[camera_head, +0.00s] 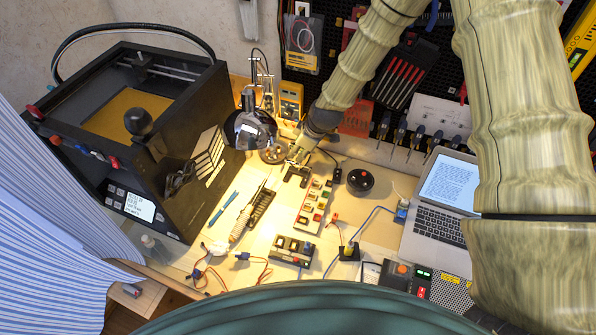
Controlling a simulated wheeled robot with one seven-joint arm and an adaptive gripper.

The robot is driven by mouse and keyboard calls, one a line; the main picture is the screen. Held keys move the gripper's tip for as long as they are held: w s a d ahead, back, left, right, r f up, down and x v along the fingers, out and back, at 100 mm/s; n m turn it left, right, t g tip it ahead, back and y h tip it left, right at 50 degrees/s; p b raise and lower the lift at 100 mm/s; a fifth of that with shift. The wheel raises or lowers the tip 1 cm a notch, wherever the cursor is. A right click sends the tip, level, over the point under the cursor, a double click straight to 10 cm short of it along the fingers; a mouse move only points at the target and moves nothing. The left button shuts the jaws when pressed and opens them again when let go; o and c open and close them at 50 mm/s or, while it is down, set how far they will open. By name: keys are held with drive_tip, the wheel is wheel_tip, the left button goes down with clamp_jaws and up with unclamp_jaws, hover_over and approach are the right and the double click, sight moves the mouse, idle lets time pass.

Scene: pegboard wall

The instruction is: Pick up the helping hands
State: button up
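What looks like the helping hands (262,84), a thin metal stand with upright rods and small clips, stands at the back of the bench, left of the yellow multimeter. Its lower part is partly hidden by a dark, shiny round lamp head or lens (250,129) in front of it. My gripper (297,173) is to the right of and nearer than the stand, pointing down over the bench by the parts tray. Its dark fingertips look spread apart, with nothing visible between them. It does not touch the stand.
A black 3D printer (190,130) fills the left. A yellow multimeter (290,101) and a round spool (273,154) are close to the stand. A parts tray (314,207), a black round object (360,181) and a laptop (440,205) lie rightward. Pegboard tools hang behind.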

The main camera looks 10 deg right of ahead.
drive_tip(key=shift+s, duration=0.3)
drive_tip(key=shift+w+a+f, duration=0.1)
drive_tip(key=shift+w, duration=0.1)
drive_tip(key=shift+c, duration=0.4)
drive_tip(key=shift+s, duration=0.15)
clamp_jaws()
